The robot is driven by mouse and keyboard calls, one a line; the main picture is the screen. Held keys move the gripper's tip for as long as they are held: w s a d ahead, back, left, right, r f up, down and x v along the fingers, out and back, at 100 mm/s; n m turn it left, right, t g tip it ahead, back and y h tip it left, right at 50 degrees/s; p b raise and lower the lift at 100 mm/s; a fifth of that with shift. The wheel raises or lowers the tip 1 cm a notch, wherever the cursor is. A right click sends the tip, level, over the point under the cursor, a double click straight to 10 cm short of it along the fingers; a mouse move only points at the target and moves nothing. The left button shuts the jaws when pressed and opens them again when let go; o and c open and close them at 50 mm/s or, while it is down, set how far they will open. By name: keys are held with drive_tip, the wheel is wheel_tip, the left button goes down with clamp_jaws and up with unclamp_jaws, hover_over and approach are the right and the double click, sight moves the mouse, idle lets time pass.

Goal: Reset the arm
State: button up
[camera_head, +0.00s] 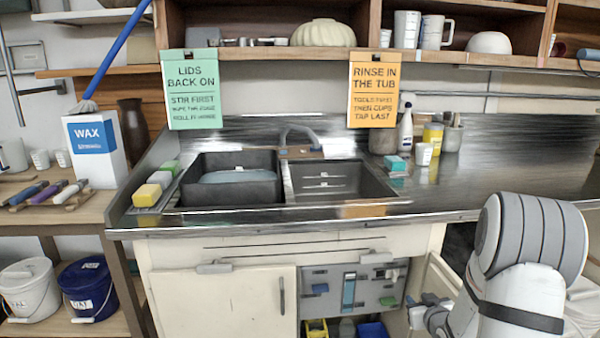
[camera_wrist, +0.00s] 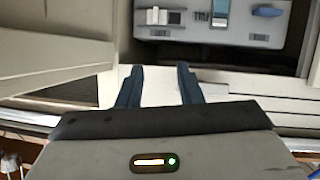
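My arm shows at the lower right of the head view, bent low in front of the sink cabinet. My gripper (camera_head: 430,313) is small there, beside the open right part of the cabinet. In the wrist view my gripper (camera_wrist: 157,78) has its two dark blue fingers apart, with only pale cabinet surfaces seen between them. It appears to hold nothing. Whether a finger touches the cabinet cannot be told.
The right cabinet door (camera_head: 440,279) stands open near my gripper. The left door (camera_head: 220,302) is shut. The steel counter (camera_head: 490,178) is above. Lidded buckets (camera_head: 88,288) stand at the far left.

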drive_tip(key=s+a+r+m+g+h+p, duration=0.1)
drive_tip(key=s+a+r+g+p, duration=0.3)
drive_tip(key=r, duration=0.5)
drive_tip(key=s+a+r+g+h+p, duration=0.1)
drive_tip(key=s+a+r+p, duration=0.2)
drive_tip(key=s+r, duration=0.35)
drive_tip(key=s+a+r+g+p, duration=0.2)
drive_tip(key=s+a+r, duration=0.1)
drive_tip(key=s, duration=0.3)
drive_tip(key=s+a+r+g+y+p, duration=0.1)
drive_tip(key=s+a+r+g+p, duration=0.1)
drive_tip(key=s+r, duration=0.3)
drive_tip(key=s+a+r+g+y+p, duration=0.1)
drive_tip(key=s+a+r+g+p, duration=0.1)
drive_tip(key=s+a+r, duration=0.3)
drive_tip(key=s+p, duration=0.1)
drive_tip(key=s, duration=0.3)
drive_tip(key=shift+m, duration=0.3)
